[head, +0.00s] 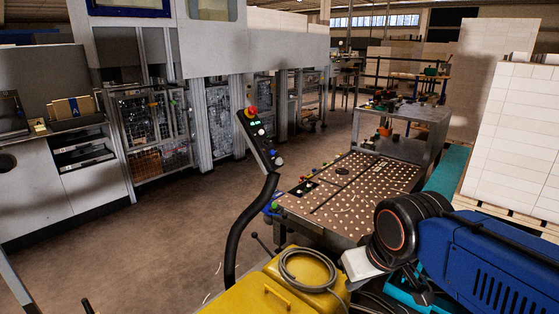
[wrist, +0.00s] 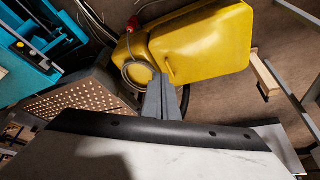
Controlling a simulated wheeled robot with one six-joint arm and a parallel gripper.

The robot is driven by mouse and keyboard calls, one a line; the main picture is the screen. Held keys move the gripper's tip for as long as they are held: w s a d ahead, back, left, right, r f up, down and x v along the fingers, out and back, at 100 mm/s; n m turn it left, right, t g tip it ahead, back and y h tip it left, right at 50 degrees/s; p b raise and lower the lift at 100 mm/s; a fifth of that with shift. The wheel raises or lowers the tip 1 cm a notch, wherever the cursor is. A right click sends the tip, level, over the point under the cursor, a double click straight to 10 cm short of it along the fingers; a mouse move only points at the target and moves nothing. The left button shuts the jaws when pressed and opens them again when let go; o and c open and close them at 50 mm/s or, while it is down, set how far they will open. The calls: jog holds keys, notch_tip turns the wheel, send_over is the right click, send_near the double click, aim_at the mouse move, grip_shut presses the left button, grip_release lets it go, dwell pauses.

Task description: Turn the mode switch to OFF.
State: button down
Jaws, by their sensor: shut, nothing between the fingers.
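A slim dark control panel (head: 260,139) stands tilted on a curved black post in the middle of the head view. It carries a red emergency button at its top, small lit green marks, and small knobs at its lower end. The mode switch cannot be told apart from the other controls, nor can its setting be read. My gripper (wrist: 162,80) shows in the wrist view with its grey fingers together and nothing between them. It appears over the yellow housing (wrist: 205,45) and grey cable. The panel does not show clearly in the wrist view.
The yellow housing, with a coiled grey cable, also shows in the head view (head: 252,298). A perforated brown table (head: 345,190) stands right of the panel. Stacked white reams (head: 515,140) stand at right. Grey machinery (head: 60,185) lines the left. The brown floor (head: 160,240) between is open.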

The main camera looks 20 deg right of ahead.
aim_at(281, 161)
jog(key=c, duration=2.5)
grip_release()
jog(key=o, duration=1)
jog(key=shift+w+a+f, duration=0.1)
jog(key=shift+w+a, duration=0.05)
jog(key=shift+a, duration=0.1)
jog(key=w+a+m+g+y, duration=0.2)
jog(key=w+a+m+y, duration=0.4)
jog(key=w+a+m, duration=0.1)
jog(key=w+a+r+m+t+y, duration=0.1)
jog(key=w+r+m+t+y, duration=0.2)
jog(key=w+m, duration=0.7)
jog(key=w+d+r+m+t, duration=0.1)
jog(key=w+d+m+t, duration=0.45)
jog(key=w+d, duration=0.45)
jog(key=w+d+m+t, duration=0.4)
jog(key=w+d+m, duration=0.4)
jog(key=w, duration=0.5)
jog(key=shift+n+y, duration=0.3)
jog(key=shift+n, duration=0.15)
jog(key=x, duration=1.7)
jog(key=shift+w+d+r, duration=0.1)
jog(key=shift+d+r, duration=0.1)
jog(key=shift+d, duration=0.05)
